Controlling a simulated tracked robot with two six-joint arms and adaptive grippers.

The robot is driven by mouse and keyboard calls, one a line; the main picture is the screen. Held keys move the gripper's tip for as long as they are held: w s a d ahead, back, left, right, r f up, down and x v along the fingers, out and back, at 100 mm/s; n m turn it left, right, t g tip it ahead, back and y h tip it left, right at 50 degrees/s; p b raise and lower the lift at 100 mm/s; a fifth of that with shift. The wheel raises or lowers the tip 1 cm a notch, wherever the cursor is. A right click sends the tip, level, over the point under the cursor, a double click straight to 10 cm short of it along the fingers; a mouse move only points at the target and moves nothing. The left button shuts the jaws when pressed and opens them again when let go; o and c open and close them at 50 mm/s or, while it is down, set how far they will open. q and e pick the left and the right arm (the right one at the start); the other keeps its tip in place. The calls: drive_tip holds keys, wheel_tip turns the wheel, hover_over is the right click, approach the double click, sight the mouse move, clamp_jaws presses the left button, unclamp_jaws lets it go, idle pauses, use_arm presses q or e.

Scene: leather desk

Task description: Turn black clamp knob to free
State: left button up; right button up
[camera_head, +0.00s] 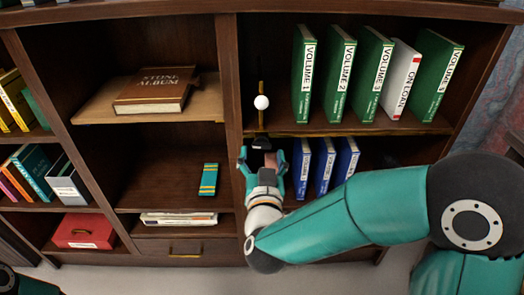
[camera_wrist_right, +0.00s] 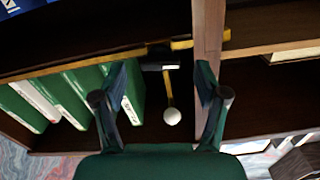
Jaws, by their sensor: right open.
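The black clamp knob (camera_head: 261,142) sits at the front edge of the shelf that holds the green volumes, below an upright brass rod with a white ball (camera_head: 261,102). My right gripper (camera_head: 262,160) is open just below and in front of the knob, with a finger to each side. In the right wrist view, which is turned over, the black clamp knob (camera_wrist_right: 160,58) lies between and beyond the spread fingertips (camera_wrist_right: 160,76). I see no contact with it. My left gripper is out of view.
Green volumes and one white book (camera_head: 402,79) stand right of the rod. Blue books (camera_head: 325,165) stand below, close to my right gripper. A wooden upright (camera_head: 229,80) is just left. A brown album (camera_head: 155,90) lies on the left shelf.

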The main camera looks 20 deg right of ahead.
drive_tip(key=v, duration=0.5)
drive_tip(key=shift+f, duration=0.1)
